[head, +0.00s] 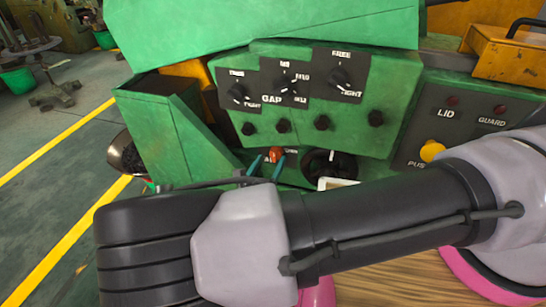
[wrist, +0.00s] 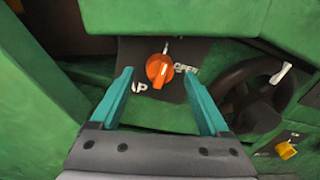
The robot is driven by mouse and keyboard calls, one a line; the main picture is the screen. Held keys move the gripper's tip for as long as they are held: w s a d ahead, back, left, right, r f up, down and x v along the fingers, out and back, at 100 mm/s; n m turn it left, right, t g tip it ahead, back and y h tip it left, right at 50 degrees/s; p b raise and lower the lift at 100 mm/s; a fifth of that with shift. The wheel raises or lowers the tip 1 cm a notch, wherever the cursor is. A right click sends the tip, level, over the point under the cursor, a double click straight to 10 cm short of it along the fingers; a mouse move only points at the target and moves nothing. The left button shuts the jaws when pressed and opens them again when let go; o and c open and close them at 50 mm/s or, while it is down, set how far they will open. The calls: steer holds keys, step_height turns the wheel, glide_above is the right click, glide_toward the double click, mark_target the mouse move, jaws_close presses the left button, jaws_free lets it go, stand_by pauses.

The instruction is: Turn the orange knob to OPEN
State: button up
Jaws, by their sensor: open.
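The orange knob (wrist: 159,70) sits on a dark plate (wrist: 174,92) in a recess of the green machine. It also shows small in the head view (head: 276,154). White lettering that looks like OPEN (wrist: 187,69) is to its right, and partly hidden lettering ending in AP (wrist: 139,87) is at its lower left. A pale mark is just above the knob; its exact setting is hard to read. My gripper (wrist: 159,74) is open and empty, its two teal fingers apart on the left and right of the knob. In the head view my gripper (head: 267,165) is mostly behind my arm.
A black handwheel (wrist: 251,97) with a pale handle is right of the knob. A yellow knob (wrist: 286,150) is lower right. Above, a green panel (head: 379,86) carries several black dials. A yellow push button (head: 432,151) is farther right. Green walls enclose the recess.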

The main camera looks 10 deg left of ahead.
steer(key=shift+w+d, duration=0.2)
steer(key=shift+w, duration=1.1)
jaws_close()
